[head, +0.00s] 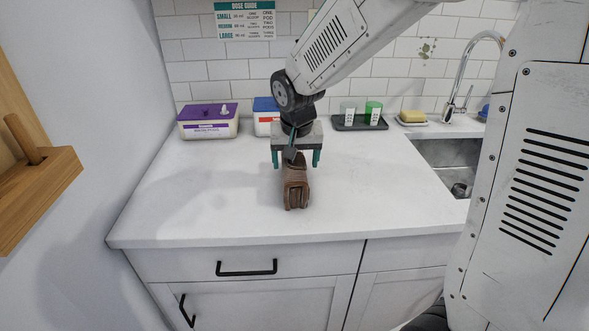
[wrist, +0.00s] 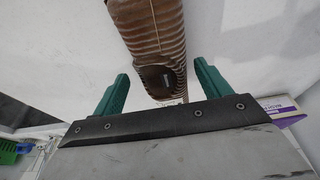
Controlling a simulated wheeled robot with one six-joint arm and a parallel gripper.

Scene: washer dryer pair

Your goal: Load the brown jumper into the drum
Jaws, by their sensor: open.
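The brown jumper (head: 296,190) is a folded, ribbed bundle lying on the white countertop (head: 215,190), near the front edge. It also shows in the wrist view (wrist: 155,42), at the top middle, with a small dark label patch on its end. My gripper (head: 296,162) is above the jumper's far end, pointing down. Its two green fingers are apart, one on each side of the jumper in the wrist view (wrist: 160,85). Whether the fingers touch the cloth I cannot tell; gaps show beside it. No washer or drum is in view.
A purple-lidded box (head: 208,121) and a blue-lidded box (head: 266,117) stand against the tiled wall. A dark tray (head: 345,123) holds small cups. A sink (head: 445,160) is at the right. A wooden shelf (head: 40,190) juts in at left. The counter left of the jumper is clear.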

